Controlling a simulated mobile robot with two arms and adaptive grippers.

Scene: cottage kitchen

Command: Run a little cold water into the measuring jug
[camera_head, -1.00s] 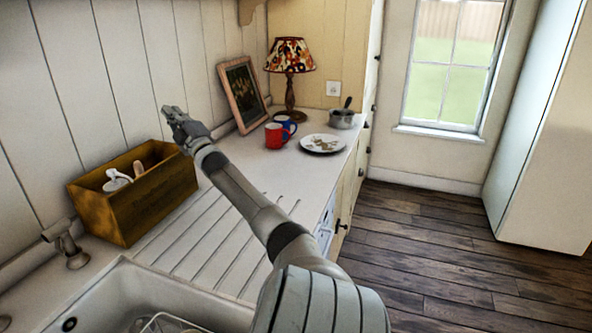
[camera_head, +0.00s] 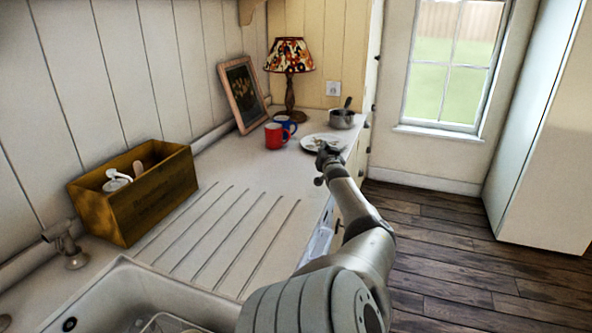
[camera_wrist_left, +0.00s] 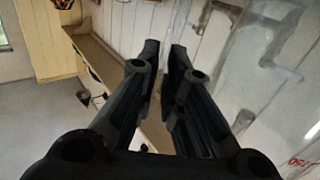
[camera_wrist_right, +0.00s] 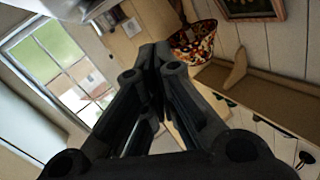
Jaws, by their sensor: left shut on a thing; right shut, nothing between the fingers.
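A clear measuring jug (camera_wrist_left: 265,95) with red markings fills the right side of the left wrist view. My left gripper (camera_wrist_left: 163,48) is shut on it; where the fingers meet it is hard to see through the clear wall. The left gripper is outside the head view. My right gripper (camera_head: 326,150) is shut and empty, above the right edge of the worktop in front of the plate; its closed fingers also show in the right wrist view (camera_wrist_right: 156,50). A metal tap (camera_head: 66,246) stands at the left behind the white sink (camera_head: 215,312), which is cut off below.
A wooden box (camera_head: 150,205) with utensils stands beside the tap. The grooved drainer (camera_head: 225,225) is clear. Further back are red (camera_head: 275,136) and blue (camera_head: 288,123) mugs, a plate (camera_head: 308,143), a saucepan (camera_head: 342,118), a lamp (camera_head: 290,60) and a picture (camera_head: 243,95).

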